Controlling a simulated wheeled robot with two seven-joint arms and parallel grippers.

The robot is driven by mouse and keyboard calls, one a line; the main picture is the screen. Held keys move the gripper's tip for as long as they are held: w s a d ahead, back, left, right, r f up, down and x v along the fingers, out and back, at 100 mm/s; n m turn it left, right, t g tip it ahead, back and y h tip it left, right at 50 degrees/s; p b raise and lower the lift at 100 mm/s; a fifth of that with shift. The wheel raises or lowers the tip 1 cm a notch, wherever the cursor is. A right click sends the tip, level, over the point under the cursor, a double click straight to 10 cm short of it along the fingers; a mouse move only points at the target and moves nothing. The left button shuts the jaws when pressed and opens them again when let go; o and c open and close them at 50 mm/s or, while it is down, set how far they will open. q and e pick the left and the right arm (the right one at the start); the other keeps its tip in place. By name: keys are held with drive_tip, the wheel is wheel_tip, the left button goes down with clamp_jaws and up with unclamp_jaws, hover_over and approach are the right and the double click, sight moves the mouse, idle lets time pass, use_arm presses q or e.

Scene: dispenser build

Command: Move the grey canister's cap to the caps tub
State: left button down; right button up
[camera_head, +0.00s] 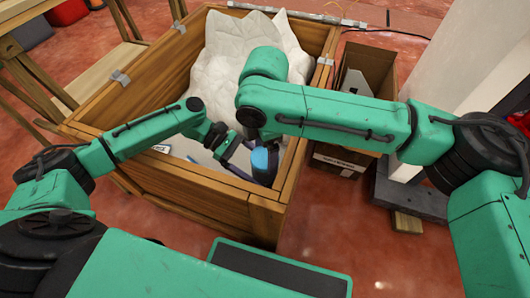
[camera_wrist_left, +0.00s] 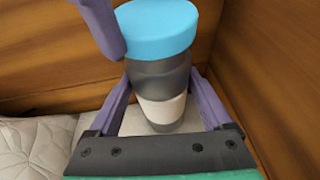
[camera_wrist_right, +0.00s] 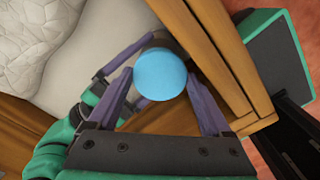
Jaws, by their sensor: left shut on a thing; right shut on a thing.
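The grey canister (camera_wrist_left: 160,76) stands upright in the wooden crate, with a pale band around its lower part. Its blue cap (camera_wrist_left: 158,28) sits on top and also shows in the right wrist view (camera_wrist_right: 160,75) and the head view (camera_head: 262,160). My left gripper (camera_wrist_left: 161,92) is shut on the canister's body, one finger on each side. My right gripper (camera_wrist_right: 161,84) is shut on the cap from above; one of its fingers shows beside the cap in the left wrist view. In the head view my arms partly hide the canister. I cannot identify the caps tub.
The wooden crate (camera_head: 200,203) has high walls close around my grippers. A crumpled white sheet (camera_head: 232,50) fills its far part. An open cardboard box (camera_head: 343,160) stands right of the crate, near a white column (camera_head: 455,60). A wooden rack (camera_head: 95,60) stands at left.

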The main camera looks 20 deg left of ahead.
sight(265, 156)
drive_tip(key=shift+r, duration=0.3)
drive_tip(key=shift+r, duration=2)
use_arm(q)
unclamp_jaws()
